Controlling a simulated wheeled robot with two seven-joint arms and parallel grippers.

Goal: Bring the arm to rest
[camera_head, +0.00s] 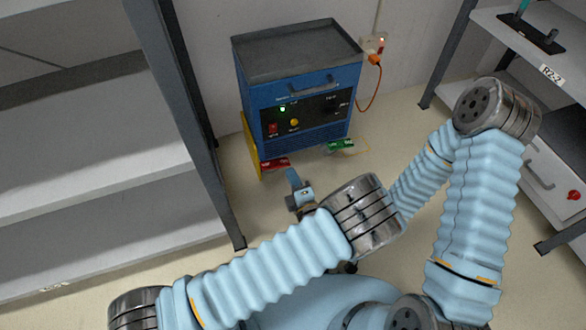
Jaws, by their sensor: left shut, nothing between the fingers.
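My left arm, in a light-blue ribbed cover, comes in from the left to a metal joint near the middle of the head view. My left gripper (299,194) shows small and partly hidden past that joint, above the floor in front of the blue machine. It is shut with nothing held. My right arm rises at the right to a metal joint, then bends back down to the left behind the left arm's joint. My right gripper is hidden.
A blue machine (302,122) with a grey top tray, red clamp (274,164) and green clamp (341,146) stands by the wall. An orange plug (374,59) sits in the wall socket. Grey shelving (90,150) is at left, a white-topped bench (520,45) at right. Floor between is clear.

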